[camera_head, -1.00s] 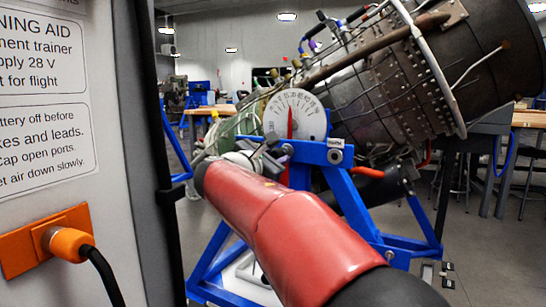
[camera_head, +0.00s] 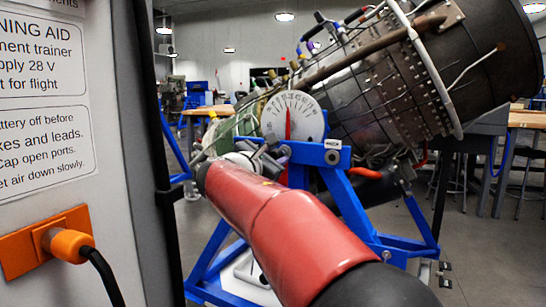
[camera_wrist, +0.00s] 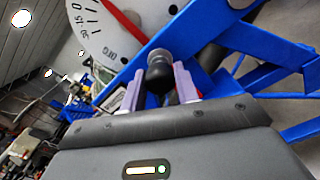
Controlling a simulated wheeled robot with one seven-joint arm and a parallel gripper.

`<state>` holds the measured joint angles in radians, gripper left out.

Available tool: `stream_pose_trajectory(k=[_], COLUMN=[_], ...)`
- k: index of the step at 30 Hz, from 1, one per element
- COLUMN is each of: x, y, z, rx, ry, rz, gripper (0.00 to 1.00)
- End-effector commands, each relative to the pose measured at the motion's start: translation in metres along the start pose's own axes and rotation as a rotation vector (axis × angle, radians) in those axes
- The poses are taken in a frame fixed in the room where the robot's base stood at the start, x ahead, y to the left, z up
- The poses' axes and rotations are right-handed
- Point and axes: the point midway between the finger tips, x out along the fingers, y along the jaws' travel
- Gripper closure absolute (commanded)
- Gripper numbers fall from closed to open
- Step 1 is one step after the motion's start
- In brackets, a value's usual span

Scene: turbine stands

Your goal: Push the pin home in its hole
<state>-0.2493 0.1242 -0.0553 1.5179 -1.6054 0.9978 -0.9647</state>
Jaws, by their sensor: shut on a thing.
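The pin shows a round black knob (camera_wrist: 160,75) with a silver collar (camera_wrist: 158,56) in the wrist view. My gripper (camera_wrist: 158,84) is shut on the knob, with one pale purple finger on each side. The collar lies against or close to the blue stand (camera_wrist: 215,40), below the dial. The pin's hole is hidden behind the knob and collar, so I cannot tell how deep the pin sits. In the head view my gripper (camera_head: 268,158) is small, at the blue stand (camera_head: 352,200), and the pin is not clearly visible.
A white dial (camera_head: 294,116) with a red pointer stands just above my gripper. A turbine engine (camera_head: 390,85) rests on the stand behind. A grey cabinet (camera_head: 110,150) with an orange plug (camera_head: 68,245) stands close on the left.

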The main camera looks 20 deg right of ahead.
Motion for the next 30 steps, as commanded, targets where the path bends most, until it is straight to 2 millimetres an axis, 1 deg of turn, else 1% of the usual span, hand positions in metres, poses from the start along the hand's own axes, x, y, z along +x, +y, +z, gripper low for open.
stream_pose_trajectory(k=[1,9,10,15,21,23,30], x=[0.0047,0.0054,0.0055,0.0042,0.0033,0.0032,0.0026], y=[0.0009,0.0009,0.0009,0.0008,0.0006,0.0005,0.0004], z=[0.004,0.0053,0.0054,0.0042,0.003,0.0024,0.002], rx=[-0.002,-0.002,-0.002,-0.001,-0.001,-0.001,-0.001], ry=[-0.007,-0.01,-0.011,-0.008,-0.006,-0.005,-0.004], rz=[0.004,0.005,0.004,0.003,0.003,0.002,0.002], gripper=[1.0,1.0,0.68,0.45,0.45,0.37,0.37])
